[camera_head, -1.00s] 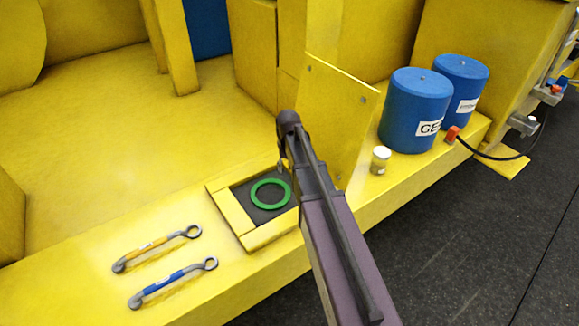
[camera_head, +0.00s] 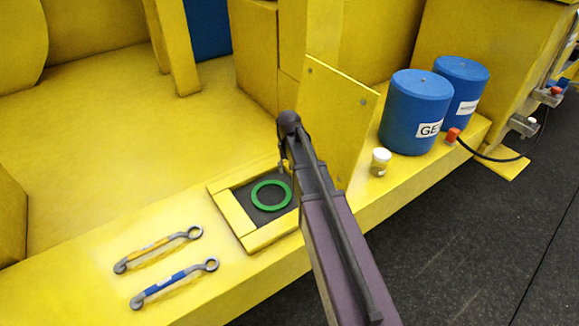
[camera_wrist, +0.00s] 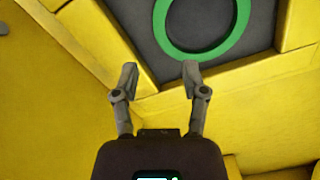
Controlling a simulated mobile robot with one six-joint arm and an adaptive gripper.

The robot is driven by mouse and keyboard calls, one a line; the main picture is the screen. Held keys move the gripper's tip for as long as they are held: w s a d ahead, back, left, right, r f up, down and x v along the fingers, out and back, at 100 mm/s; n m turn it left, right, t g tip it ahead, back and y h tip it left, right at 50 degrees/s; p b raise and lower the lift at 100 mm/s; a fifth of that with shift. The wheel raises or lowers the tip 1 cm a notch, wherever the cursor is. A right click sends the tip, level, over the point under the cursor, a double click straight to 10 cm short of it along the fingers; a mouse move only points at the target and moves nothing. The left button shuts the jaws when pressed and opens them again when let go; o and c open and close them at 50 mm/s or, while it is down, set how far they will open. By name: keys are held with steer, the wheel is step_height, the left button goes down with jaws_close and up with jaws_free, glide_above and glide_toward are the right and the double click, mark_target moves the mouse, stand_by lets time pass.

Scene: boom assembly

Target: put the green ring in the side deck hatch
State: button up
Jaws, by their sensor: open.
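The green ring (camera_head: 271,183) lies flat on the dark floor of the side deck hatch (camera_head: 234,213), a shallow yellow-framed recess in the deck. The hatch lid (camera_head: 336,110) stands raised behind my arm. In the wrist view the ring (camera_wrist: 163,40) is beyond my fingertips, and the hatch frame (camera_wrist: 295,60) runs around the dark floor. My gripper (camera_wrist: 159,72) is open with nothing between its fingers, and the ring is apart from it. In the head view my arm hides most of the gripper and the right part of the hatch.
Two wrenches, one with a yellow band (camera_head: 158,249) and one with a blue band (camera_head: 174,283), lie on the deck at left. A small white-capped jar (camera_head: 380,162) and two blue drums (camera_head: 415,112) stand at right. A red-ended black cable (camera_head: 480,152) lies near the drums.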

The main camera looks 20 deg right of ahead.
steer(key=s+a, duration=0.2)
steer(key=s, duration=0.7)
steer(key=s+a, duration=0.2)
steer(key=s, duration=0.7)
steer(key=shift+a+n, duration=0.4)
step_height(320, 180, down, 6)
steer(key=b, duration=0.6)
steer(key=shift+f, duration=0.2)
